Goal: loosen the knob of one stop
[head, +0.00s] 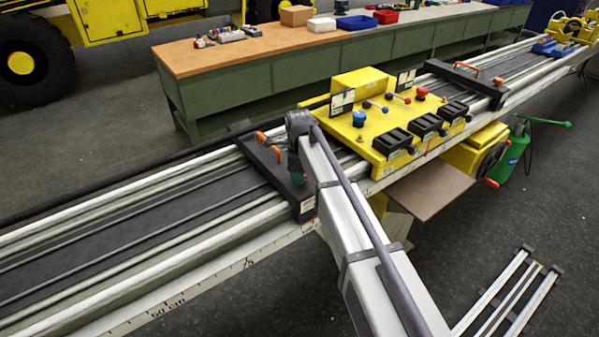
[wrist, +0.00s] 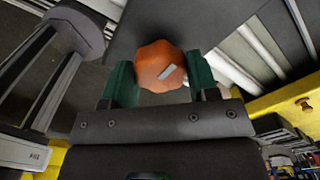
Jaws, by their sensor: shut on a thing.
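The near stop (head: 262,158) is a dark plate lying across the rails, left of the yellow console. An orange handle (head: 277,153) shows on it. My gripper (head: 297,178) is low over the plate's front end, mostly hidden by my arm. In the wrist view, the two green fingers of my gripper (wrist: 155,84) are shut on an orange faceted knob (wrist: 152,62) with a pale mark on its top. The dark plate of the stop (wrist: 195,22) shows behind the knob. A second stop (head: 470,82) with an orange handle lies across the rails beyond the console.
The yellow console (head: 372,152) with levers, buttons and black trays stands close right of my gripper. A workbench (head: 300,50) with boxes runs behind the rails. The rails (head: 110,235) left of the near stop are clear. A small frame (head: 507,300) lies on the floor.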

